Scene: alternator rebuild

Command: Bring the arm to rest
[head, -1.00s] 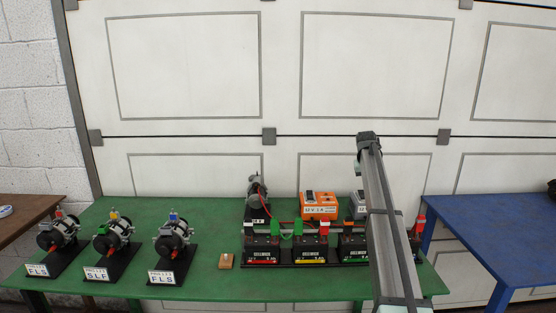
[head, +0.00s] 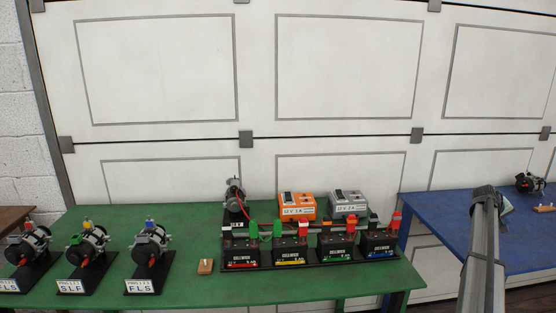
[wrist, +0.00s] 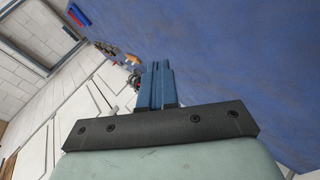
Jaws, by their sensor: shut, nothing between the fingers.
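My gripper (wrist: 157,84) shows in the wrist view with its two blue fingers shut together and nothing between them. It points along the blue table (wrist: 230,70), apart from the things there. In the head view my arm reaches in from the lower right toward the blue table (head: 440,215). The fingers cannot be made out in the head view, hidden behind the arm's end.
An alternator (head: 529,182) lies on the blue table's far right. A gap separates the tables.

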